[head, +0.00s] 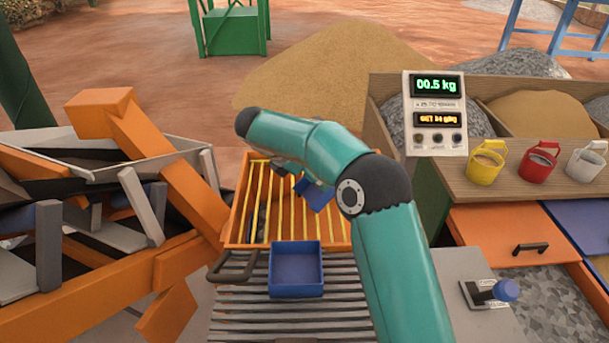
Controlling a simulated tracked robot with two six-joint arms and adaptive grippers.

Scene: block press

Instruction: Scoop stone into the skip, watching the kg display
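The kg display (436,112) reads 00.5 kg in green; the orange line below it is too small to read surely. An orange container with yellow bars (236,228), possibly the skip, stands in the middle. My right arm crosses above it, hiding its right part. The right gripper is mostly hidden behind the arm, so its fingers cannot be made out. A small blue piece (318,193) shows under the arm; I cannot tell whether it is held. Grey stone (473,121) lies in the wooden bin behind the display. My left gripper is not in view.
An empty-looking blue tray (297,268) sits on a slatted grey surface (240,300). A blue-knobbed lever (505,290) is at lower right. Orange machinery (175,165) fills the left.

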